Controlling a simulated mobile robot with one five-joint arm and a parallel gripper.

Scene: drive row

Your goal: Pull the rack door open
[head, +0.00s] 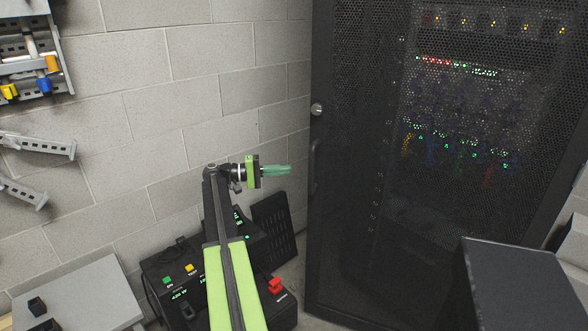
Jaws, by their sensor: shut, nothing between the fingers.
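The rack door (350,240) is a tall black perforated panel that fills the right half of the head view. It looks closed, with lit equipment showing through the mesh. A dark vertical handle (313,165) is on its left edge, and a round silver lock or knob (317,109) is above it. My gripper (277,170), with green fingers, is shut and empty. It points right toward the handle and appears a little left of it in the picture. I see a gap between the fingertips and the handle, but cannot tell the depth.
A black power unit (177,279) with green, yellow and red controls stands low behind my arm. A dark box (515,285) is at lower right, in front of the rack. A grey box (85,297) is at lower left. Grey brackets (35,147) stick out at the left wall.

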